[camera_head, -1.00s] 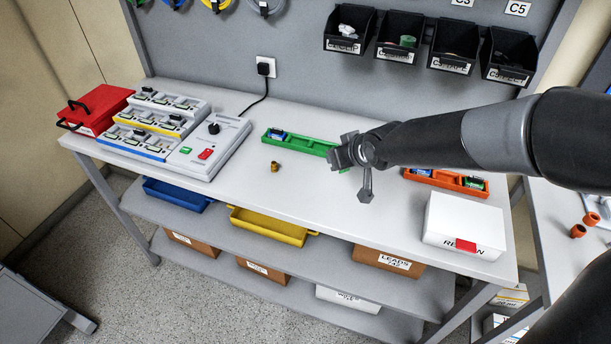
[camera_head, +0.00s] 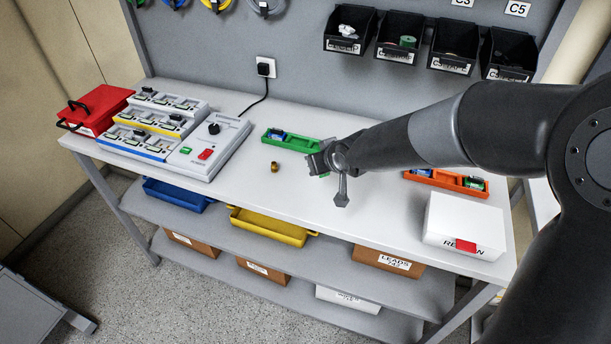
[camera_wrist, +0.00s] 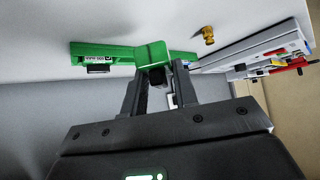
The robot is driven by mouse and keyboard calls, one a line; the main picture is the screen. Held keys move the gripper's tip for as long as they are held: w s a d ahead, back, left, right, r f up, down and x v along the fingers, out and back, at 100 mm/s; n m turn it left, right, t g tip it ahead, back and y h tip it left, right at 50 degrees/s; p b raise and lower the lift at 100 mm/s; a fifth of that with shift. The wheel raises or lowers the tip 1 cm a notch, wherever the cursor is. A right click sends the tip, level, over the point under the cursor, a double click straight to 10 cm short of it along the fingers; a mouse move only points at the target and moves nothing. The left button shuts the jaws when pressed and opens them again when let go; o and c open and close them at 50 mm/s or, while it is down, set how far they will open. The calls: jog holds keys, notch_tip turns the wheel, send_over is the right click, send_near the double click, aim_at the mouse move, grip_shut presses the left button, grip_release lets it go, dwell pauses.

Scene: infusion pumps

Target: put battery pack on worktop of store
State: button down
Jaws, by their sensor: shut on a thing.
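My gripper (camera_head: 318,164) is above the worktop (camera_head: 285,205), just right of the green tray. In the wrist view its fingers (camera_wrist: 160,90) are shut on a green battery pack (camera_wrist: 152,54) with a dark end between them. In the head view the pack is mostly hidden by my gripper; only a bit of green shows below it. The pack appears held above the worktop, but the exact gap cannot be told. The green tray (camera_head: 291,141) lies behind it with a dark and blue item at its left end; it also shows in the wrist view (camera_wrist: 120,54).
A small brass part (camera_head: 274,167) stands in front of the green tray. The grey tester (camera_head: 207,149), charging rack (camera_head: 155,123) and red box (camera_head: 97,108) are at left. An orange tray (camera_head: 447,181) and white box (camera_head: 463,227) are at right. The front middle worktop is clear.

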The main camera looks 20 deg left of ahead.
jog(key=shift+s+a+f, duration=0.1)
jog(key=shift+a+f, duration=0.5)
jog(key=shift+a, duration=0.4)
jog(key=shift+s+a+f, duration=0.1)
jog(key=shift+a+f, duration=0.5)
jog(key=shift+a, duration=0.35)
jog(key=shift+f, duration=1.95)
jog(key=c, duration=1.1)
grip_release()
jog(key=shift+f, duration=0.15)
jog(key=shift+c, duration=0.2)
jog(key=shift+r, duration=0.2)
jog(key=v, duration=0.5)
jog(key=shift+w, duration=0.1)
jog(key=shift+v, duration=1.25)
